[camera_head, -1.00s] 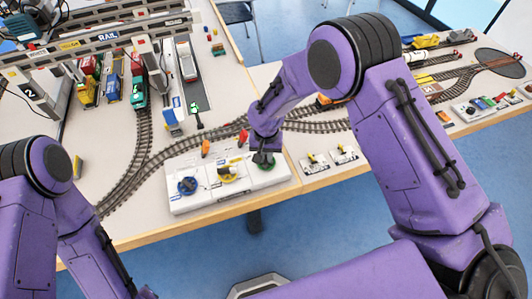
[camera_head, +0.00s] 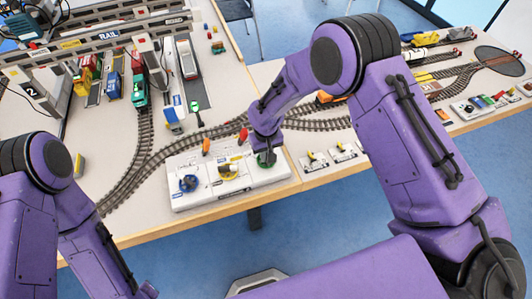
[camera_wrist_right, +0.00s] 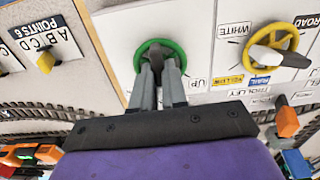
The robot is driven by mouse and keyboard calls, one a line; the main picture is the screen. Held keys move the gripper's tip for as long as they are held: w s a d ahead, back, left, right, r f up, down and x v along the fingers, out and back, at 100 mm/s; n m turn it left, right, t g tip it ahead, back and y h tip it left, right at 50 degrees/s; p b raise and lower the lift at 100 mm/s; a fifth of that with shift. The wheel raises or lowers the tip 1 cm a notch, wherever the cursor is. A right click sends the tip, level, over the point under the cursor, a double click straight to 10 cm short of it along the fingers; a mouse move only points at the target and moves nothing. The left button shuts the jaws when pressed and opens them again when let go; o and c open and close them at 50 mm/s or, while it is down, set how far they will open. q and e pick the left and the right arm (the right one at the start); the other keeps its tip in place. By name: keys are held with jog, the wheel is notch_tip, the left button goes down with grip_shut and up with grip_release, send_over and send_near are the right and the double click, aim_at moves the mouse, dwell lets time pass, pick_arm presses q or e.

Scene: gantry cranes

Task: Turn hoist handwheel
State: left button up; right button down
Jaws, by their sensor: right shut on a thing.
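A white control panel (camera_head: 210,196) lies near the table's front edge and carries three handwheels. The blue handwheel (camera_head: 189,183) is at its left and the yellow handwheel (camera_head: 228,171) is in its middle. The green handwheel (camera_head: 266,159) is at its right, partly hidden under my right gripper (camera_head: 265,151). In the right wrist view the gripper's two grey fingers (camera_wrist_right: 160,78) reach the green handwheel's near rim and hub (camera_wrist_right: 172,46), and they are shut on it. The yellow handwheel also shows there (camera_wrist_right: 273,42). My left arm is at the left, but its gripper is out of view.
Orange and red levers (camera_head: 243,136) stand behind the panel. Curved railway track (camera_head: 150,165) runs around it. The gantry crane (camera_head: 100,42) with trains stands at the back left. Small switch boxes (camera_head: 316,161) lie to the right of the panel.

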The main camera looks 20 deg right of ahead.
jog(key=shift+w+r, duration=0.1)
jog(key=c, duration=1.2)
grip_release()
jog(key=shift+o, duration=0.2)
notch_tip(320, 180, up, 10)
jog(key=b, duration=0.2)
jog(key=shift+r, duration=0.25)
